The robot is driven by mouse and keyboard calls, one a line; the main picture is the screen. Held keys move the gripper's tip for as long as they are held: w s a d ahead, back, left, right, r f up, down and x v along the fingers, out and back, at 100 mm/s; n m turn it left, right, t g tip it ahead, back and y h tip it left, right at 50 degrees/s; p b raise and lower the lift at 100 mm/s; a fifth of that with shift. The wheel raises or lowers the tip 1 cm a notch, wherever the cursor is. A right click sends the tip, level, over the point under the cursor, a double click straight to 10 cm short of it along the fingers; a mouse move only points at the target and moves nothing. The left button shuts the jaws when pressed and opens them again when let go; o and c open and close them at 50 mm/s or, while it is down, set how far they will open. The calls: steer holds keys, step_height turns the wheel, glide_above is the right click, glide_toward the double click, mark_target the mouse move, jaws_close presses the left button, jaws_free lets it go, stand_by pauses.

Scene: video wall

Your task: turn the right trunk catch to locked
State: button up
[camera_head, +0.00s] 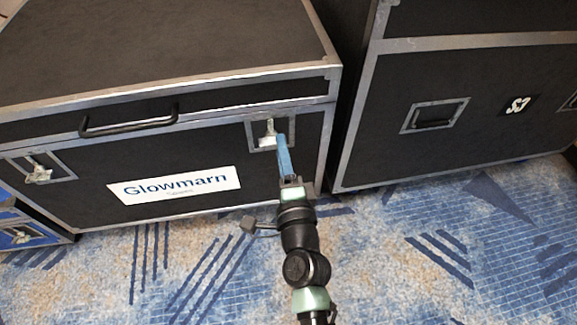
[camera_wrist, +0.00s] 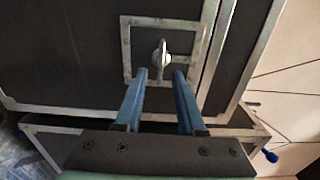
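The right trunk catch (camera_head: 267,133) is a pale metal piece in a square metal frame on the front of the black trunk (camera_head: 75,205). In the wrist view the catch (camera_wrist: 161,57) shows a narrow tab, roughly upright in the picture. My gripper (camera_head: 282,139) reaches toward it, its blue fingers overlapping the frame's lower right in the head view. In the wrist view my gripper (camera_wrist: 160,74) is open, with the catch just beyond and between the fingertips. Nothing is held. I cannot tell whether a fingertip touches the catch.
The left catch (camera_head: 38,172) sits at the trunk's left. A black handle (camera_head: 128,123) juts out near the lid, above a white "Glowmarn" label (camera_head: 175,187). Another black case (camera_head: 460,110) stands at right behind a narrow gap.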

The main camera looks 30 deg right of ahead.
steer(key=v, duration=1.2)
steer(key=w+a+r+n+t+y+p, duration=0.25)
steer(key=a+r+n+p, duration=0.2)
steer(key=r, duration=0.95)
steer(key=w+a+r+n+t+y+p, duration=0.25)
steer(key=w+r+n, duration=0.2)
steer(key=r, duration=0.95)
steer(key=w+a+r+n+t+y+p, duration=0.1)
steer(key=w+a+r+n+p, duration=0.3)
steer(key=r, duration=1)
steer(key=s+a+r+n+t+p, duration=0.1)
steer(key=s+r+n+p, duration=0.2)
steer(key=r, duration=0.7)
steer(key=s+a+r+n+t+h+p, duration=0.1)
steer(key=s+r+n+t+p, duration=0.15)
steer(key=r, duration=0.75)
steer(key=s+a+r+n+t+p, duration=0.1)
steer(key=s+r+n+p, duration=0.25)
steer(key=r, duration=0.65)
step_height(320, 180, up, 38)
steer(key=p, duration=3.7)
steer(key=shift+d+m, duration=0.15)
steer(key=shift+m, duration=0.15)
steer(key=shift+s+f+g, duration=0.1)
steer(key=shift+s+g, duration=0.05)
steer(key=shift+g, duration=0.1)
